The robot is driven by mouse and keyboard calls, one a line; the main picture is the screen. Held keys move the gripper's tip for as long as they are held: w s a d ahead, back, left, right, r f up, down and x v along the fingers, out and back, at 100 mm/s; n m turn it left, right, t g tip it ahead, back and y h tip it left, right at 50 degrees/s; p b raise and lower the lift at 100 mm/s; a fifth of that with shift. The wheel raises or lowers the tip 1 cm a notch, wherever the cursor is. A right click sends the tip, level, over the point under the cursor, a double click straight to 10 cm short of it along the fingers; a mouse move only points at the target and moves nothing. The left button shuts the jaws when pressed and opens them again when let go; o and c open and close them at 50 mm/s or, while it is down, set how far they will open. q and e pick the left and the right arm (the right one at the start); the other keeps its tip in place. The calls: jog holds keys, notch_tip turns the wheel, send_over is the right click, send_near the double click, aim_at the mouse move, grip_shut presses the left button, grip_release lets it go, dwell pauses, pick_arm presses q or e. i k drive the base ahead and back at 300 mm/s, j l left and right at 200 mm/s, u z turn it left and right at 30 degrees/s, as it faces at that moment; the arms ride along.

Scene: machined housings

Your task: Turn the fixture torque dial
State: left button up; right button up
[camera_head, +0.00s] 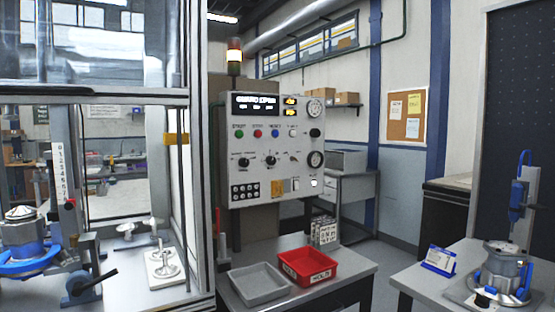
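A light grey control panel (276,148) stands upright in the middle of the head view. It has a lit display (261,105) along its top, a row of coloured buttons and two black rotary knobs, a left one (244,162) and a right one (270,160). Round gauges, an upper one (314,108) and a lower one (315,159), sit on its right side. The labels are too small to read, so I cannot tell which knob is the torque dial. Neither of my grippers is in view.
Left of the panel is a framed guard enclosure (201,200) with a metal housing (25,228) inside. Below the panel, a table holds a grey tray (258,284) and red bin (306,267). Another housing (505,268) stands on the right bench. Floor shows between the tables.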

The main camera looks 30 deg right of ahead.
aim_at(271, 161)
jog(key=i+l, duration=0.2)
jog(key=i, duration=0.2)
jog(key=i+l, duration=0.15)
jog(key=i, duration=0.2)
jog(key=i+l+z, duration=0.1)
jog(key=z, duration=1.2)
